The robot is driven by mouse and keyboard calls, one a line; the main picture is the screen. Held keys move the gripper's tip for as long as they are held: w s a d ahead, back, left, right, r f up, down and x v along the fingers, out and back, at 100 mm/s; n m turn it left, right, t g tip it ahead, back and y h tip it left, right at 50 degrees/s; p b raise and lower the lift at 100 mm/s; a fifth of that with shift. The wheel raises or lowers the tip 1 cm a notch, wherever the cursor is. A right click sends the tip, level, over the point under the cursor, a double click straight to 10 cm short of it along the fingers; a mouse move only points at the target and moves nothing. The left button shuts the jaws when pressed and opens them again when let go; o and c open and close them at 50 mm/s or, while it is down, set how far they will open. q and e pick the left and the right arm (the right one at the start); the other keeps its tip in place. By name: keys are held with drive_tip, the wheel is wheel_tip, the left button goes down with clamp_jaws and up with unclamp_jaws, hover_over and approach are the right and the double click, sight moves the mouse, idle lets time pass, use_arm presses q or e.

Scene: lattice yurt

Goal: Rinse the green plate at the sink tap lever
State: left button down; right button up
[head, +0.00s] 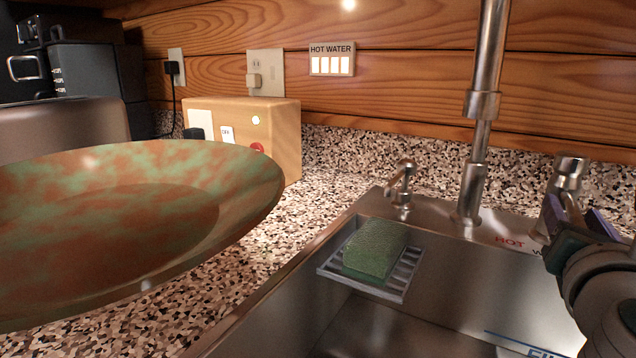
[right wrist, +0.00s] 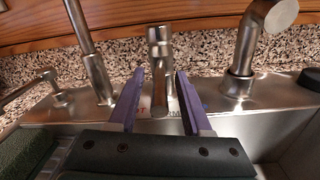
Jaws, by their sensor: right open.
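The green plate (head: 120,215), blotched with reddish brown, is close to the camera at the left of the head view, tilted above the counter. What holds it is hidden, and my left gripper does not show. The sink tap lever (head: 569,176) is a chrome post behind the sink basin, beside the HOT label. My right gripper (head: 577,213) is open in front of it. In the right wrist view the lever (right wrist: 160,62) stands between the two purple fingers (right wrist: 160,82), with a visible gap on either side; contact cannot be told.
The tall tap spout (head: 478,130) rises from the back of the sink (head: 440,270). A green sponge (head: 376,247) lies on a grey rack (head: 405,285) at the basin's left edge. A small chrome fitting (head: 402,185) and a wooden box (head: 278,125) stand nearby.

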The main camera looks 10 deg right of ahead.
clamp_jaws()
idle(1.3)
